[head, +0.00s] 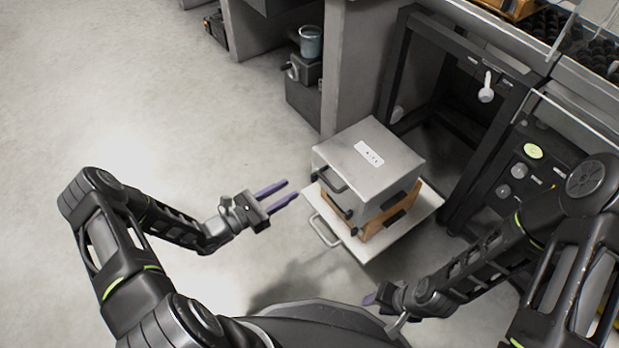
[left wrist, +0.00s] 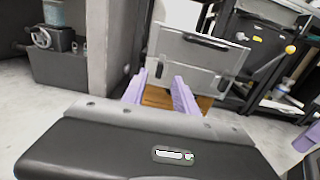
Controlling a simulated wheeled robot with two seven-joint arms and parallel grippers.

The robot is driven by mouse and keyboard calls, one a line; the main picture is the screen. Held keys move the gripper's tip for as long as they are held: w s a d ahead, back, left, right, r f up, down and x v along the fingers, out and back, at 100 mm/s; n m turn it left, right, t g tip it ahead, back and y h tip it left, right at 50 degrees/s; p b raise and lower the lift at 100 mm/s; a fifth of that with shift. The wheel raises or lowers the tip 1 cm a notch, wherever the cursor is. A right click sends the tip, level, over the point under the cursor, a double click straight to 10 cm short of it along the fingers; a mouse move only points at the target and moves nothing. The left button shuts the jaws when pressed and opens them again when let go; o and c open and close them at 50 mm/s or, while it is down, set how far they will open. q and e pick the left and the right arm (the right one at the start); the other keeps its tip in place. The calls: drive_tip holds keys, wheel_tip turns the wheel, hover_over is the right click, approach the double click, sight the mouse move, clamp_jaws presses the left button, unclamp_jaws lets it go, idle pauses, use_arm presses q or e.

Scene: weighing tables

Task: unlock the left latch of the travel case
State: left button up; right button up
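The grey travel case (head: 368,158) has a pale label on its lid and a dark handle (head: 332,180) on its near-left side. Its front, with the handle, also shows in the left wrist view (left wrist: 185,62). Small dark fittings sit low on the case; I cannot tell clearly which is the left latch or whether it is locked. My left gripper (head: 280,195) is open and empty, its purple fingers apart and short of the case. The fingers also show in the left wrist view (left wrist: 158,92). My right gripper (head: 372,298) is mostly hidden, below the case in the picture.
The case rests on an orange-brown wooden box (head: 392,221), which stands on a pale board (head: 406,222) with a handle. A dark-framed bench (head: 455,120) is close behind on the right. A grey cabinet (head: 350,70) stands behind. The floor on the left is clear.

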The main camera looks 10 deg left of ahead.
sight(311, 177)
use_arm(q)
drive_tip(key=shift+d, duration=0.1)
drive_tip(key=b+x, duration=0.2)
drive_tip(key=x, duration=0.4)
drive_tip(key=shift+w+d+f, duration=0.1)
drive_tip(key=shift+w+d, duration=0.05)
drive_tip(key=shift+w, duration=0.05)
drive_tip(key=shift+w+d, duration=0.35)
drive_tip(key=shift+w, duration=0.15)
clamp_jaws()
